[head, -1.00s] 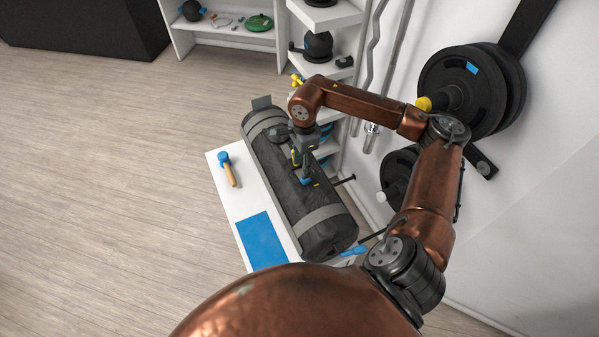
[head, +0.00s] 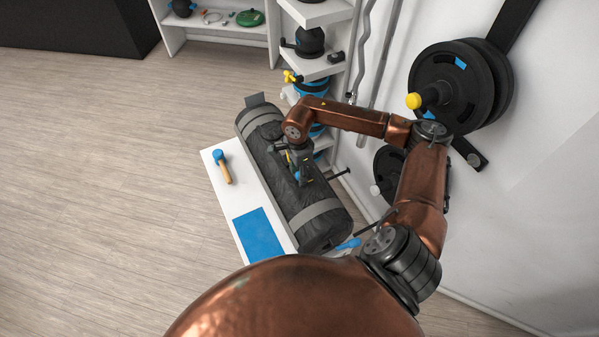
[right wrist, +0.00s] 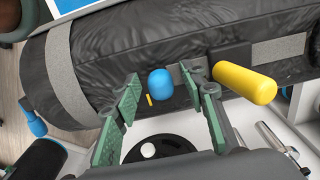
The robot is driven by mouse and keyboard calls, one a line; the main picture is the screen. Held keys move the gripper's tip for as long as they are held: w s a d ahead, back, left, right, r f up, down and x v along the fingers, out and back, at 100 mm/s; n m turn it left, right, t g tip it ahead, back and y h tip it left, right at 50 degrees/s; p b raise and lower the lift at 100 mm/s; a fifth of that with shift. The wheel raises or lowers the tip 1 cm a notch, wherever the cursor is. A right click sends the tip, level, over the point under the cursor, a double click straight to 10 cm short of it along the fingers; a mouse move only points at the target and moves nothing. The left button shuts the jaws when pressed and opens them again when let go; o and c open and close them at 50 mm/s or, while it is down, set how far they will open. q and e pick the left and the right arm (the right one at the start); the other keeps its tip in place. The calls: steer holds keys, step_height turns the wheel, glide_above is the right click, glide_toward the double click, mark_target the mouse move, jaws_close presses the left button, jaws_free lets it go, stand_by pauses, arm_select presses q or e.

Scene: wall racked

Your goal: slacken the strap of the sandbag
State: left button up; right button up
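The sandbag (head: 280,165) is a dark, wrinkled cylinder with grey bands, lying along a white bench; it also fills the upper part of the right wrist view (right wrist: 130,50). A grey band (right wrist: 63,65) wraps its left part there. My right gripper (right wrist: 160,80) is open, with its green fingers on either side of a blue knob (right wrist: 160,84) at the bag's side; small gaps show between knob and fingers. A yellow cylindrical handle (right wrist: 245,83) sticks out right of the fingers. In the head view, the right gripper is over the bag's middle, its fingertips partly hidden. My left gripper is out of view.
A blue-headed mallet (head: 222,167) and a blue mat (head: 259,235) lie on the white bench (head: 238,200) beside the bag. A shelf (head: 312,68) stands behind, and black weight plates (head: 455,75) hang on the wall at right. The floor at left is clear.

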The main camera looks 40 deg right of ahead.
jaws_close()
stand_by(0.5)
steer(key=shift+w+d+f+b, duration=0.1)
steer(key=shift+w+d+b, duration=0.05)
steer(key=shift+w+b, duration=0.6)
steer(key=shift+w+d+b, duration=0.1)
steer(key=shift+w+b, duration=0.15)
steer(key=shift+b, duration=0.15)
steer(key=shift+o, duration=0.3)
jaws_free()
